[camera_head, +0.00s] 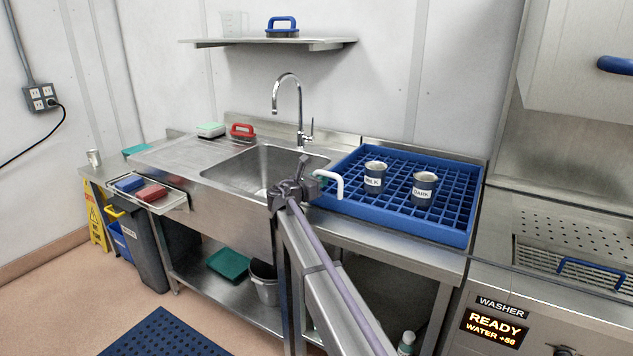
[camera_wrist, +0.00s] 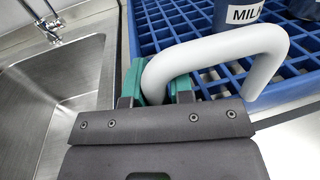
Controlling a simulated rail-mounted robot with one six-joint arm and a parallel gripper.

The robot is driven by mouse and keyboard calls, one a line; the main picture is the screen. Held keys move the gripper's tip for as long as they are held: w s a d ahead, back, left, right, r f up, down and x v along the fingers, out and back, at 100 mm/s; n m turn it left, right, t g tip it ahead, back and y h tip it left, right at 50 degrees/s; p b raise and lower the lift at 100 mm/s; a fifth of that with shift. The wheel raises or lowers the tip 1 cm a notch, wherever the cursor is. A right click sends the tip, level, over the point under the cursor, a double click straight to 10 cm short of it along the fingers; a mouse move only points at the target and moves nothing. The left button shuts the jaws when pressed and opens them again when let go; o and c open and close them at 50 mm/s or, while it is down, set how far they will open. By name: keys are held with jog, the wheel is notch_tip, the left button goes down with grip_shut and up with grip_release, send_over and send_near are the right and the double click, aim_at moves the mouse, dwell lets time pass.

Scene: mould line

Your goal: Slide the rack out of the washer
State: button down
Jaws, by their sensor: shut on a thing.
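The blue rack (camera_head: 455,235) is a square grid tray on the steel counter right of the sink, outside the washer (camera_head: 560,270). It holds two dark cups, labelled MILK (camera_head: 375,175) and DARK (camera_head: 424,187). A white bent handle (camera_head: 335,178) stands at the rack's left front side. My gripper (camera_head: 297,190) is beside it, near the sink's right edge. In the wrist view my gripper's teal fingers (camera_wrist: 158,88) are shut on the white handle (camera_wrist: 215,48), with the rack's rim (camera_wrist: 285,108) just beyond. The handle's far end meets the rim area.
The washer's panel (camera_head: 492,324) reads READY, and its raised hood (camera_head: 580,60) has a blue handle. A perforated tray with a blue handle (camera_head: 592,268) lies in the washer. The sink (camera_head: 262,168) is empty, left of the rack. A shelf (camera_head: 265,43) hangs above.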

jog(key=c, duration=1.1)
grip_release()
jog(key=shift+o, duration=0.2)
jog(key=v, duration=1)
jog(key=shift+s+a, duration=0.25)
jog(key=shift+s, duration=0.05)
